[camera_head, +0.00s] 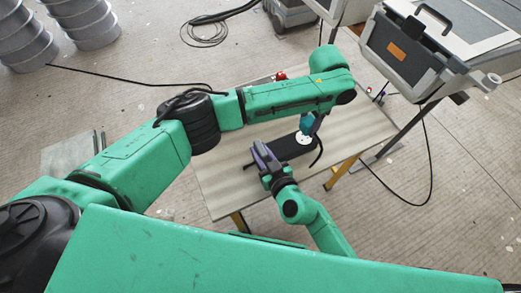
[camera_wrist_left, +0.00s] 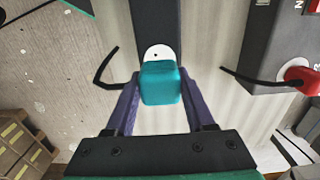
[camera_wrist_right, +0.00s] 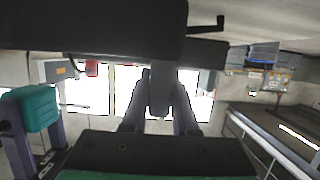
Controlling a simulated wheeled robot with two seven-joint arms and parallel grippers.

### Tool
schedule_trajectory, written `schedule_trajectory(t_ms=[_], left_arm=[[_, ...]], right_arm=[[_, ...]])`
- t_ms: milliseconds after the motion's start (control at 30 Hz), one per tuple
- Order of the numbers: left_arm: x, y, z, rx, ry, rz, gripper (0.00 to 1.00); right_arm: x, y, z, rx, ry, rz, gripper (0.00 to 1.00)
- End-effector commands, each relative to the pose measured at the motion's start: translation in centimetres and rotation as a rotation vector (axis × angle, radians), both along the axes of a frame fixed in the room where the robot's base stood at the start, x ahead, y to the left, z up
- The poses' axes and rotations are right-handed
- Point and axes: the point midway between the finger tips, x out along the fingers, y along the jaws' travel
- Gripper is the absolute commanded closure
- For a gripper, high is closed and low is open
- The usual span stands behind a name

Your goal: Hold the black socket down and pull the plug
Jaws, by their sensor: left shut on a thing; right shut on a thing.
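The black socket (camera_head: 284,148) is a long dark bar on the table with a round white face (camera_head: 303,138). The teal plug (camera_head: 306,122) is in my left gripper (camera_head: 308,119); the plug (camera_wrist_left: 161,82) is between its purple fingers in the left wrist view, partly covering the white face (camera_wrist_left: 157,52). In the right wrist view the plug (camera_wrist_right: 38,108) looks apart from the dark socket bar (camera_wrist_right: 95,25). My right gripper (camera_head: 265,158) is at the socket's near left end, shut on a grey upright piece (camera_wrist_right: 159,90) of it.
The table (camera_head: 225,178) has bare room left of the socket. A red part (camera_wrist_left: 303,80) on a grey block stands beside the socket. A black cord (camera_head: 320,152) curves at the socket's right end. A grey case (camera_head: 405,50) on a stand is at the back right.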

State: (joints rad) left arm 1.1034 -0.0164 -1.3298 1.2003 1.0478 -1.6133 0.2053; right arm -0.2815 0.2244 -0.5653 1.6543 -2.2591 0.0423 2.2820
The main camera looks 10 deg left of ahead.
Motion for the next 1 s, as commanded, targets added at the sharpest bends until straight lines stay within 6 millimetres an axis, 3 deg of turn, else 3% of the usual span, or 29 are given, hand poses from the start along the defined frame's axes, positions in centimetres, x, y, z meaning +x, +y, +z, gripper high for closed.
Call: schedule_trajectory(t_ms=[400,767,1000], left_arm=[[0.0,0.0,1.6,-0.001,-0.001,0.0,1.0],[0.0,0.0,1.8,0.0,-0.001,0.0,1.0],[0.0,0.0,3.2,0.0,-0.001,0.0,1.0]], right_arm=[[0.0,0.0,0.0,-0.001,0.001,0.0,1.0],[0.0,0.0,0.0,-0.001,0.001,0.0,1.0],[0.0,0.0,0.0,-0.001,0.001,0.0,1.0]])
